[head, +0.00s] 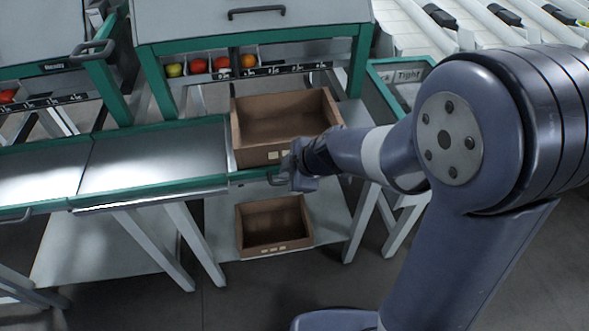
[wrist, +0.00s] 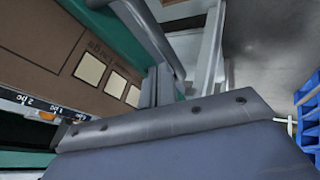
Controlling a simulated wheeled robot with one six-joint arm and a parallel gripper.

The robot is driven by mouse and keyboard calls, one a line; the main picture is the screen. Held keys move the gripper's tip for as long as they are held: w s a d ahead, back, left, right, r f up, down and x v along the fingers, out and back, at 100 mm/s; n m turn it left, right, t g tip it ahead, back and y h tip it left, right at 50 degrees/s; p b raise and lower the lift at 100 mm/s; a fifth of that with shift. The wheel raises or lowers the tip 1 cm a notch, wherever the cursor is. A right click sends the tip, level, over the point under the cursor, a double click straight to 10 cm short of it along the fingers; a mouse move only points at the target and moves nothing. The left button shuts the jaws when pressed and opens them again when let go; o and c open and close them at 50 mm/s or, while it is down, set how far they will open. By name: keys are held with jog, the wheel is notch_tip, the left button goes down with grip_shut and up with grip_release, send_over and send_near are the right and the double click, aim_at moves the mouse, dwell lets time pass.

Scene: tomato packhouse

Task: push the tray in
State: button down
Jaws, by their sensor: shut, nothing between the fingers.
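The tray shows in the head view as a green front rail (head: 248,175) with a grey handle (head: 278,180), standing out in front of the bench. A brown cardboard box (head: 262,156), open and empty-looking, sits on it and hides most of its surface. My gripper (head: 298,176) is shut and empty at the front of the tray, by the right end of the handle. In the wrist view the grey handle (wrist: 150,32) and green rail lie just beyond the gripper (wrist: 158,85), with the box (wrist: 62,45) at the left. I cannot tell whether the gripper touches the handle.
Steel-topped surfaces with green edges (head: 150,187) adjoin on the left. A second brown box (head: 272,247) stands on the lower shelf. Tomatoes (head: 198,66) sit in bins behind. A bench marked "Tight" (head: 408,75) is at right. A blue crate (wrist: 308,118) shows in the wrist view.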

jog(key=shift+w+a+f, duration=0.15)
jog(key=shift+a+f, duration=0.1)
jog(key=shift+f, duration=0.15)
